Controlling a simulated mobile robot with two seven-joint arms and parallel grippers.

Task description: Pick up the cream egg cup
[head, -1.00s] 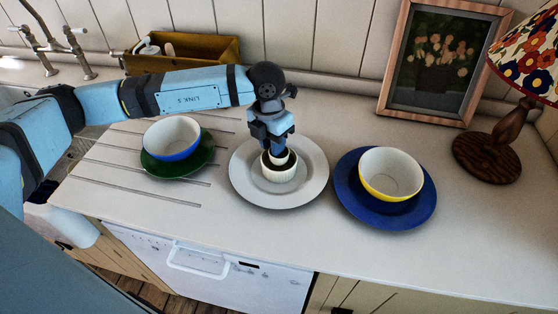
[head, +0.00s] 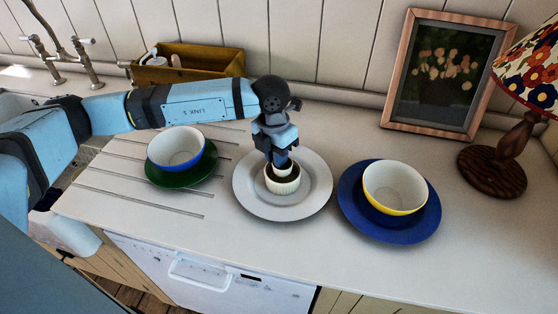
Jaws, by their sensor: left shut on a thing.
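The cream egg cup (head: 285,170) appears to be the small pale piece below my left gripper's fingers. It stands inside a cream fluted dish (head: 283,186) with a dark inside. The dish sits on a light grey plate (head: 249,203) in the middle of the worktop. My left gripper (head: 284,160) points down over the dish and is shut on the pale piece. The fingers and the dish's rim hide part of it, and I see no clear gap beneath it. My right gripper is not in view.
A blue and white bowl (head: 176,147) on a green plate (head: 206,174) stands left. A yellow and white bowl (head: 394,185) on a blue plate (head: 360,222) stands right. Behind are a wooden box (head: 205,68), a picture frame (head: 398,65) and a lamp (head: 500,160). The front worktop is clear.

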